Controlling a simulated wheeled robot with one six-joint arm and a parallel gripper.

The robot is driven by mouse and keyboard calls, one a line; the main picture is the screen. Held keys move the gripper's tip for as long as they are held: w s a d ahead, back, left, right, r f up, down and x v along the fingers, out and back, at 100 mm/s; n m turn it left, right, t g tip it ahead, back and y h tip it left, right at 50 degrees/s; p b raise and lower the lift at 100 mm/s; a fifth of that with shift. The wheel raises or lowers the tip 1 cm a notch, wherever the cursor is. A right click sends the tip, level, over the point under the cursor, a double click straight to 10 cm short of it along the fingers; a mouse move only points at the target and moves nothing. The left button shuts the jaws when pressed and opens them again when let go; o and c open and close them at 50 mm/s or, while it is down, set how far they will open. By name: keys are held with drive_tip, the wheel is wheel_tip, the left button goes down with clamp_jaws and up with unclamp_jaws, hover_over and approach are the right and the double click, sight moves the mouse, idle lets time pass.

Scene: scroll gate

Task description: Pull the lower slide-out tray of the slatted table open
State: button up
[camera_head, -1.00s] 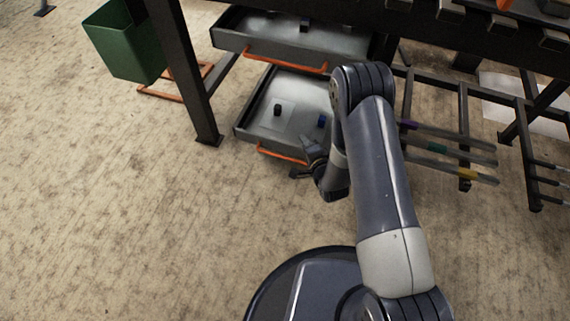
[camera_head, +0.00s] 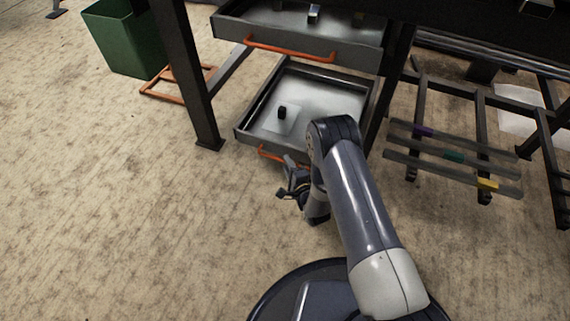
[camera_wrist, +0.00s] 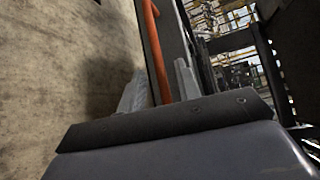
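The lower tray (camera_head: 246,133) is a grey metal drawer below the upper one in the head view. It stands slid out, with its inside showing. Its orange bar handle (camera_head: 268,155) is on the front edge; the right part is hidden by my arm. My gripper (camera_head: 287,178) is just in front of the handle, low over the floor. In the wrist view the orange handle (camera_wrist: 153,45) runs between the two pale fingers of my gripper (camera_wrist: 160,88). The fingers are apart, with gaps beside the bar. Whether they touch it I cannot tell.
An upper tray (camera_head: 228,27) with an orange handle (camera_head: 290,50) hangs above. A small black block (camera_head: 282,112) lies in the lower tray. A dark table leg (camera_head: 190,85) and a green bin (camera_head: 122,40) are at left, slatted bars (camera_head: 450,160) at right. Front-left floor is clear.

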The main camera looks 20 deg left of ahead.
drive_tip(key=shift+b+x, duration=0.3)
drive_tip(key=shift+x, duration=1)
drive_tip(key=shift+c, duration=0.3)
clamp_jaws()
